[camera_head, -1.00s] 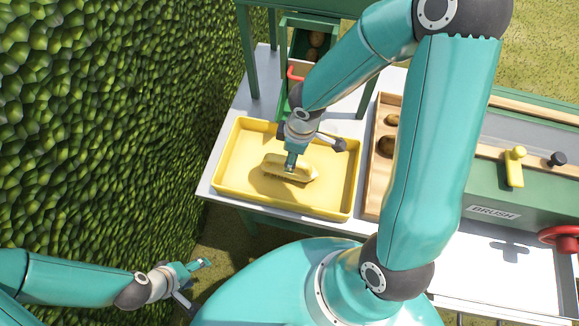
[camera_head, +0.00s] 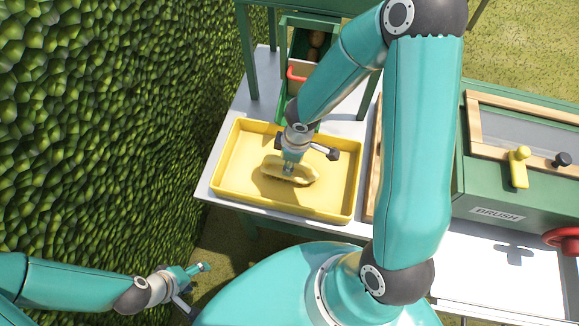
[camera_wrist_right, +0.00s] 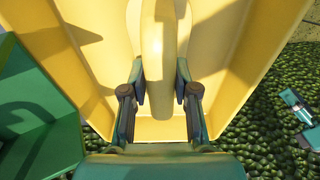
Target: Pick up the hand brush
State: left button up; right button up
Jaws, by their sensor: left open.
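The yellow hand brush (camera_head: 303,174) lies in the yellow tray (camera_head: 222,180). My right gripper (camera_head: 289,168) reaches down over it from above and partly hides it. In the right wrist view, the brush's handle (camera_wrist_right: 159,65) passes between the two fingers of this gripper (camera_wrist_right: 160,82). One finger is on each side, close to the handle; whether both touch it I cannot tell. My left gripper (camera_head: 204,267) is open and empty, low at the left, away from the table.
A green rack with a small bin (camera_head: 295,95) stands behind the tray. A green machine labelled BRUSH (camera_head: 497,215), with a yellow lever (camera_head: 519,168) and red wheel (camera_head: 566,240), is at right. A hedge (camera_head: 110,130) borders the left.

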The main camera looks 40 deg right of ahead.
grip_shut()
jog(key=shift+r, duration=0.1)
jog(key=shift+r+p, duration=0.3)
jog(key=shift+r, duration=0.1)
notch_tip(320, 180, up, 9)
jog(key=p, duration=0.3)
jog(key=shift+w+f, duration=0.1)
jog(key=shift+f, duration=0.05)
notch_tip(320, 180, up, 10)
jog(key=shift+r, duration=0.2)
